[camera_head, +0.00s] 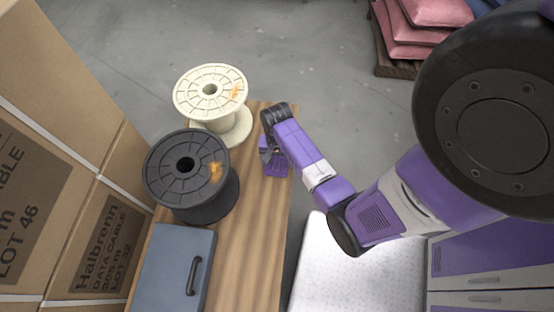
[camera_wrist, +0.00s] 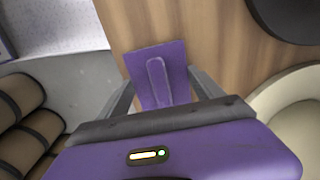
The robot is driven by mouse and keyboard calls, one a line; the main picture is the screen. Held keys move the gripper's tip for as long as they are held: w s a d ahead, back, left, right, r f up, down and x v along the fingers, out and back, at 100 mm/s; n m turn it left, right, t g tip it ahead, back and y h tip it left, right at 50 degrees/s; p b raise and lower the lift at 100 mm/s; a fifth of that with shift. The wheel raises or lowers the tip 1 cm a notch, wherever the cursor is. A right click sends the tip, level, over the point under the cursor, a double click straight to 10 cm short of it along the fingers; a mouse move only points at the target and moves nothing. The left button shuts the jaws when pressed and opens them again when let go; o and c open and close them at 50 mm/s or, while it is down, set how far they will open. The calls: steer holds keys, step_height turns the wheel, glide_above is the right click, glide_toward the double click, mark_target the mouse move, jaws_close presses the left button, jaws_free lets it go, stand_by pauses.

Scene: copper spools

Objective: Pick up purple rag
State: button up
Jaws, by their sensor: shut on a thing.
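The purple rag (camera_wrist: 157,65) shows in the wrist view as a flat piece with a raised ridge down its middle. In the head view the rag (camera_head: 275,170) is at the right edge of the wooden table (camera_head: 262,215), partly hidden by my arm. My gripper (camera_wrist: 160,92) is shut on the rag, with one grey finger on each side of it. In the head view my gripper (camera_head: 268,153) is over the table, right of the spools. I cannot tell whether the rag touches the tabletop.
A cream spool (camera_head: 210,92) and a black spool (camera_head: 185,172) stand left of my gripper. A blue-grey case (camera_head: 172,265) lies at the table's near end. Cardboard boxes (camera_head: 75,190) stack at the left. Pink sacks (camera_head: 415,25) lie at the back right. Open floor (camera_head: 320,60) lies behind.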

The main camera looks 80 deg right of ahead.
mark_target(277, 160)
steer(key=shift+r, duration=0.1)
step_height(277, 160, up, 20)
steer(key=p, duration=0.2)
steer(key=shift+p, duration=0.35)
steer(key=o, duration=0.6)
steer(key=c, duration=0.5)
steer(key=shift+o, duration=0.2)
